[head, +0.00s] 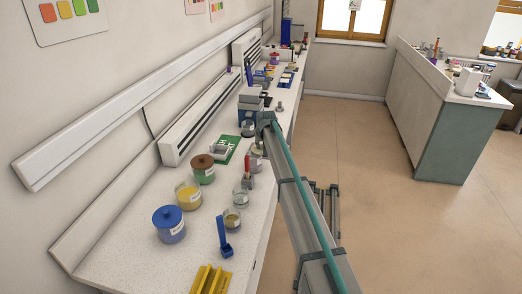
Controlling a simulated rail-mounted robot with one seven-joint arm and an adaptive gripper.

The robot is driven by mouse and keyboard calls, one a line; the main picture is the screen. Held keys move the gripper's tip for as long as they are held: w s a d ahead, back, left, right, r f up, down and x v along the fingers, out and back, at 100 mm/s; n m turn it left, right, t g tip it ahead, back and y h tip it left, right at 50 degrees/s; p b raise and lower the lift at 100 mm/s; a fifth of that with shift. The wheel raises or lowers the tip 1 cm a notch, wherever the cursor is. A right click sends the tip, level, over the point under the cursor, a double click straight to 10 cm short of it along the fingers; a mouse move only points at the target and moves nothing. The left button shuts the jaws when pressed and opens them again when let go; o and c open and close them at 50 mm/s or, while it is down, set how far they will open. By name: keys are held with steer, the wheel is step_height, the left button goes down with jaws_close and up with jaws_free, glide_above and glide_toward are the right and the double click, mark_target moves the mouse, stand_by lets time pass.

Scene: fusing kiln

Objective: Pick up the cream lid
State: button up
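I cannot make out a cream lid for certain in the head view. Several jars stand on the speckled white bench (130,262): one with a blue lid (168,214), an open-looking one with yellow contents (189,196), and a green one with a brown lid (202,161). My grey arm with a teal strip reaches from the bottom right up along the bench's right edge. My gripper cannot be made out, and the arm hides part of the bench there.
A blue scoop (224,238) and a yellow ridged block (211,280) are near the bench's front. A green-and-white card (224,149) lies farther back, before a blue-grey device (249,107). Open floor (360,150) separates this bench from another counter (440,120).

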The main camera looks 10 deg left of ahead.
steer(key=shift+c, duration=1)
steer(key=shift+r, duration=0.15)
